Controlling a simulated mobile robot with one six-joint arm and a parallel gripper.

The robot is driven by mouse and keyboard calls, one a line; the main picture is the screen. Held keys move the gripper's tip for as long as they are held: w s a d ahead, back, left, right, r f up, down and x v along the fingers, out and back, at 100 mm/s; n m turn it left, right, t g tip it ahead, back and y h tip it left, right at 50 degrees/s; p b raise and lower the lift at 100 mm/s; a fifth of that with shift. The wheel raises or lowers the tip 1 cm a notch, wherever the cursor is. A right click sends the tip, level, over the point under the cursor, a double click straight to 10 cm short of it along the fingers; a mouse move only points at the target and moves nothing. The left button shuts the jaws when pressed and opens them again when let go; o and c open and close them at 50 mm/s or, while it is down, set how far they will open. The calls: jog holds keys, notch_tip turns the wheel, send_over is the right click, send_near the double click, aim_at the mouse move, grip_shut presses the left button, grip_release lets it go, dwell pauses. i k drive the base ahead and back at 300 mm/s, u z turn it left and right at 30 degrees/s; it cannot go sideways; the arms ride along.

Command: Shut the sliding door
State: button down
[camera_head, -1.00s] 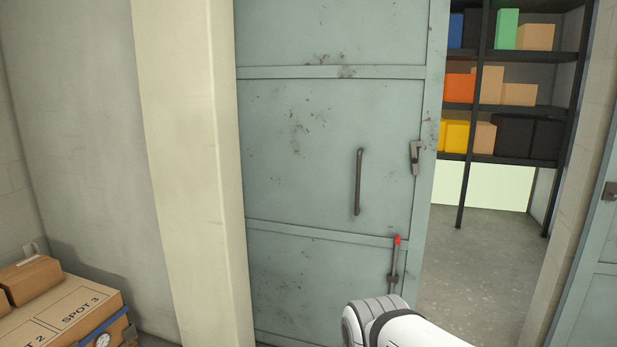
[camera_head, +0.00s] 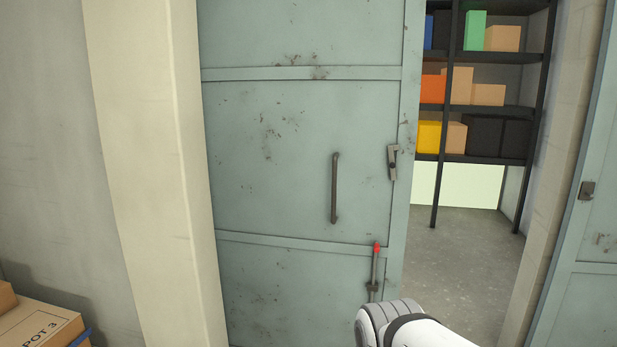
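The sliding door (camera_head: 285,190) is a scuffed grey-green metal panel left of the doorway. It has a dark vertical bar handle (camera_head: 334,188), a latch (camera_head: 393,162) at its right edge, and a red-tipped bolt (camera_head: 375,268) lower down. The doorway to its right stands partly open. A second matching panel (camera_head: 590,230) with a small dark catch (camera_head: 586,190) is at the far right. Part of my white arm shows at the bottom, in front of the door's lower right. My gripper is out of view.
Through the gap, a black shelf rack (camera_head: 478,158) holds several coloured and cardboard boxes. The grey floor (camera_head: 460,255) in the opening is clear. A cream pillar (camera_head: 150,170) stands left of the door. Cardboard boxes (camera_head: 35,330) sit at the lower left.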

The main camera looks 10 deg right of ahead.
aim_at(303, 102)
jog(key=z, duration=0.3)
jog(key=i, duration=1)
jog(key=z, duration=0.35)
